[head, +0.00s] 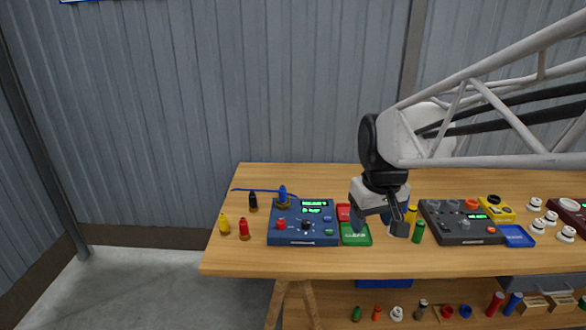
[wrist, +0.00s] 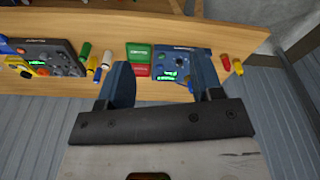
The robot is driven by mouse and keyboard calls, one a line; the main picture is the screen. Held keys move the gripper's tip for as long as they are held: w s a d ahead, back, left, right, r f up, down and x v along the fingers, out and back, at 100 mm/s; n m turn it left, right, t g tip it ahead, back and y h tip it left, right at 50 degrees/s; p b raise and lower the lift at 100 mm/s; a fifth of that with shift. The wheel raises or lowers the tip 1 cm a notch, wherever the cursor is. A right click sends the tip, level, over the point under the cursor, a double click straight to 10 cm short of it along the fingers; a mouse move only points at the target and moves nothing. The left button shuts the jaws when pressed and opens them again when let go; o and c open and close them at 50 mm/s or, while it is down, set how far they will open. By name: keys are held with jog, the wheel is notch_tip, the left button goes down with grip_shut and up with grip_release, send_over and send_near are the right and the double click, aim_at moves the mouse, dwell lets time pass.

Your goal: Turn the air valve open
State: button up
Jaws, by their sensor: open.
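A blue panel (head: 320,235) with green displays stands on the bench left of my gripper. It carries a red knob (head: 281,224), a black knob (head: 306,225) and an upright blue fitting (head: 283,193) at its back left. I cannot tell which of these is the air valve, and the labels are too small to read. My gripper (head: 378,222) is open and empty, above the bench just right of the panel and the green tray (head: 355,239). In the wrist view the panel (wrist: 172,68) shows partly between the open fingers (wrist: 163,88), with the right finger covering part of it.
Small yellow (head: 224,224), red (head: 244,229) and black (head: 253,202) cylinders stand left of the panel. A green cylinder (head: 418,232) and a dark grey panel (head: 455,235) stand to the right. The bench's front strip (head: 300,261) is clear.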

jog(key=w+a+f+n, duration=0.2)
jog(key=w+a, duration=0.2)
jog(key=w, duration=0.5)
jog(key=n+g, duration=0.2)
jog(key=n, duration=0.4)
send_over(281, 221)
jog(key=f, duration=1.7)
jog(key=shift+d+f, duration=0.3)
jog(key=shift+f, duration=0.05)
jog(key=shift+w+a+f, duration=0.2)
jog(key=shift+f, duration=0.15)
jog(key=shift+s+a+f, duration=0.1)
jog(key=shift+f, duration=1.85)
jog(key=shift+s+f, duration=0.1)
jog(key=shift+f, duration=1.8)
